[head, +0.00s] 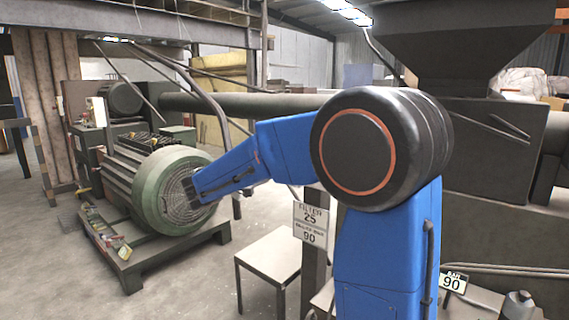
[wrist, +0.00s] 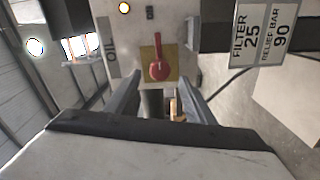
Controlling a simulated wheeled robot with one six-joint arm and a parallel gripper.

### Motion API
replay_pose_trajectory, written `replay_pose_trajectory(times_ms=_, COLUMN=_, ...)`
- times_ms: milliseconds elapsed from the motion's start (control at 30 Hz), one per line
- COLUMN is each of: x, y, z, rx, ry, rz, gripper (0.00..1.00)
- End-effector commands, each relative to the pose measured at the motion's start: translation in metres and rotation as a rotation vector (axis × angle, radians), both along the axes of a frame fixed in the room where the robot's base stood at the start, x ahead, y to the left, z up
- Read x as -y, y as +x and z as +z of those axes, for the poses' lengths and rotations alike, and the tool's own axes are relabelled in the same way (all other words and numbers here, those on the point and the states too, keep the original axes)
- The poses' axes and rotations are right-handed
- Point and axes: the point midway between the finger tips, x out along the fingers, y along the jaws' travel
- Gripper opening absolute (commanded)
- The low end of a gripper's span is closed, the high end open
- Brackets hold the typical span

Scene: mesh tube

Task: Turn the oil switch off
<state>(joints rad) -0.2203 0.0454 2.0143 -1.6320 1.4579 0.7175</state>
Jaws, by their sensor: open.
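The oil switch (wrist: 158,68) is a red knob on a yellow square plate (wrist: 147,54). Its narrow handle points up in the wrist view. It sits on a pale panel (wrist: 120,30), beside a grey label (wrist: 107,46) reading "OIL" sideways. My gripper (wrist: 160,77) is open, its two fingers apart at either side below the knob in the picture. Nothing is visibly held between them. I cannot tell whether a finger touches the knob. In the head view I cannot make out the switch.
A green motor (head: 150,190) and a small table (head: 268,256) stand nearby.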

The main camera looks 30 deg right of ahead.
Motion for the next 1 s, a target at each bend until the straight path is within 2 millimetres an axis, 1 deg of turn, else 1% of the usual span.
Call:
replay_pose_trajectory(times_ms=33, x=0.01, y=0.002, z=0.0, rx=0.0, ry=0.0, rz=-0.004, gripper=0.49)
replay_pose_trajectory(times_ms=200, x=0.035, y=0.012, z=-0.001, rx=-0.001, ry=0.0, rz=-0.003, gripper=0.49)
replay_pose_trajectory(times_ms=400, x=0.057, y=0.02, z=-0.001, rx=-0.001, ry=0.0, rz=-0.003, gripper=0.49)
replay_pose_trajectory(times_ms=600, x=0.067, y=0.024, z=0.0, rx=0.0, ry=0.0, rz=-0.001, gripper=0.49)
replay_pose_trajectory(times_ms=867, x=0.068, y=0.025, z=0.0, rx=0.0, ry=0.0, rz=0.0, gripper=0.49)
replay_pose_trajectory(times_ms=900, x=0.068, y=0.025, z=0.0, rx=-0.001, ry=0.001, rz=0.0, gripper=0.47)
replay_pose_trajectory(times_ms=967, x=0.068, y=0.024, z=0.0, rx=-0.001, ry=0.001, rz=0.0, gripper=0.33)
replay_pose_trajectory(times_ms=1000, x=0.068, y=0.024, z=0.0, rx=-0.001, ry=0.001, rz=0.0, gripper=0.23)
